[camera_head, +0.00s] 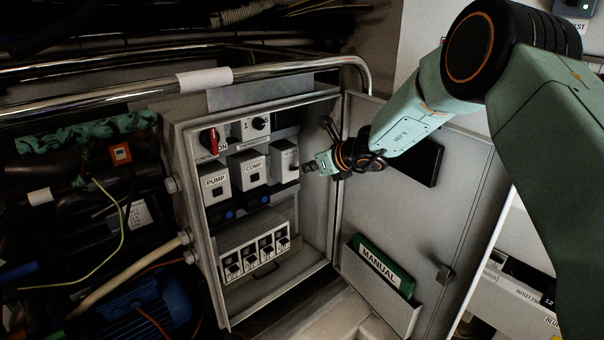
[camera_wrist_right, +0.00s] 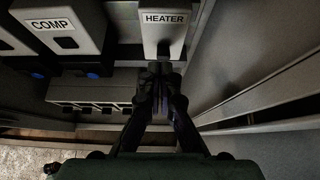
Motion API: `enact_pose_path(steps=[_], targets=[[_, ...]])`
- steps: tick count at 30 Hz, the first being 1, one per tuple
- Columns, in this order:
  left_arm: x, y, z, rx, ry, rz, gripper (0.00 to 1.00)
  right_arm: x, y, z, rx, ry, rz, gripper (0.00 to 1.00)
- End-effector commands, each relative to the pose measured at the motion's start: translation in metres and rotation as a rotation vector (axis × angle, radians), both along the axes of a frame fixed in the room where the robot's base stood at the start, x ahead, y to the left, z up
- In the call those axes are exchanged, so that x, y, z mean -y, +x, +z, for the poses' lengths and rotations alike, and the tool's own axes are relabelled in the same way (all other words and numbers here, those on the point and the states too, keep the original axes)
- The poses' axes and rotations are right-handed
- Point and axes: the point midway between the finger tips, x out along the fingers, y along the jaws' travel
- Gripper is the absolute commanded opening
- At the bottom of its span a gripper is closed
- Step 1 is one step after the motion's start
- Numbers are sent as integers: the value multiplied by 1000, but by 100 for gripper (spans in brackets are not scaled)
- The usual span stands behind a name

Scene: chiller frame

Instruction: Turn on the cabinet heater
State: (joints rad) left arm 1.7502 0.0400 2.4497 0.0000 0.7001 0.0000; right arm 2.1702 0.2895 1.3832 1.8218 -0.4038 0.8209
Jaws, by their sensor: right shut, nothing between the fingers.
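The open grey control cabinet (camera_head: 322,200) holds white modules marked PUMP (camera_head: 216,183), COMP (camera_head: 248,169) and HEATER. The HEATER module (camera_head: 285,158) is the rightmost of the row; its label reads clearly in the wrist view (camera_wrist_right: 165,20). My right gripper (camera_head: 308,168) reaches in from the right, just in front of the HEATER module. In the wrist view its fingertips (camera_wrist_right: 160,70) are together at the module's lower edge, with nothing held. They hide the lower part of the module, and I cannot tell whether they touch it. My left gripper is not in view.
The cabinet door (camera_head: 465,190) stands open at right with a green MANUAL (camera_head: 385,265) in its pocket. A red rotary switch (camera_head: 210,140) and a thermostat knob (camera_head: 260,123) sit above the modules. Several breakers (camera_head: 255,256) sit below. Pipes and a blue motor (camera_head: 155,305) fill the left.

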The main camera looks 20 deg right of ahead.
Motion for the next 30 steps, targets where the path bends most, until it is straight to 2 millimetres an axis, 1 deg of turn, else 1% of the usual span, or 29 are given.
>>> enact_pose_path(steps=[1, 4, 10, 27, 30], targets=[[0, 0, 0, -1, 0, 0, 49, 3, -8, 2, -5, 2, -1, 0], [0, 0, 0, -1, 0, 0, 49, 6, -19, 7, -10, 3, -1, 0], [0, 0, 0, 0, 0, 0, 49, 10, -33, 12, -15, 0, 2, 0], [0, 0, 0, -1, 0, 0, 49, 11, -36, 12, -18, -3, 3, 0], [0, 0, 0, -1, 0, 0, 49, 13, -37, 10, -18, -37, 12, 0]])
